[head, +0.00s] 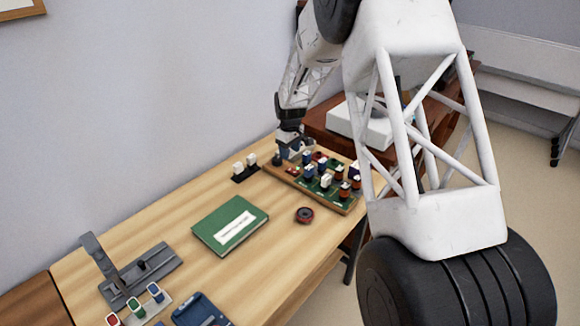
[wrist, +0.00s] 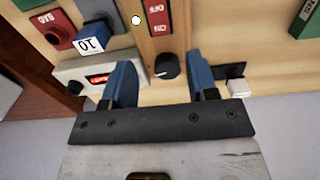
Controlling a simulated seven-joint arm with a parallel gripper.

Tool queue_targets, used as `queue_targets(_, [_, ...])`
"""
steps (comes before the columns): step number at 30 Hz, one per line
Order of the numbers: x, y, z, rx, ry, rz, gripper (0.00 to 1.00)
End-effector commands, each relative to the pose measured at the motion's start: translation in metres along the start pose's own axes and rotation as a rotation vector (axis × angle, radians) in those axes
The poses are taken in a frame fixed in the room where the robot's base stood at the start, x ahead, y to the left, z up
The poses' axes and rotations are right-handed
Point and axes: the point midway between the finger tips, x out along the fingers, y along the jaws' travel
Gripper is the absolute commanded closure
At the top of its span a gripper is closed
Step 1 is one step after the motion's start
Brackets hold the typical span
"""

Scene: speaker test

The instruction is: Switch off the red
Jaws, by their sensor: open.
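My gripper (head: 293,148) is over the far left end of the wooden board (head: 345,207) in the head view. In the wrist view my gripper (wrist: 161,64) has its two blue fingers spread apart. A black round knob (wrist: 168,66) shows between them, and I cannot tell whether they touch it. A red switch plate (wrist: 167,17) with white OFF and ON lettering, upside down in this view, lies just beyond the knob. Its top is cut by the frame edge, and its on or off position is unclear.
A white box with a red label (wrist: 72,73) and a blue block marked 10 (wrist: 92,42) lie left of the fingers. A white-capped switch (wrist: 238,87) is at right.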

Motion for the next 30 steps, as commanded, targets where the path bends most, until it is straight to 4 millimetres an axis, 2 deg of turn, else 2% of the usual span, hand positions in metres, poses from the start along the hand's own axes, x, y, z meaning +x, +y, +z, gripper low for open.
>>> queue_targets(18, [0.063,0.000,0.000,0.000,-0.001,-0.001,0.47])
queue_targets(23, [0.072,0.000,0.000,0.000,-0.001,-0.001,0.47])
queue_targets(30, [0.074,0.000,0.000,0.000,0.000,0.000,0.47])
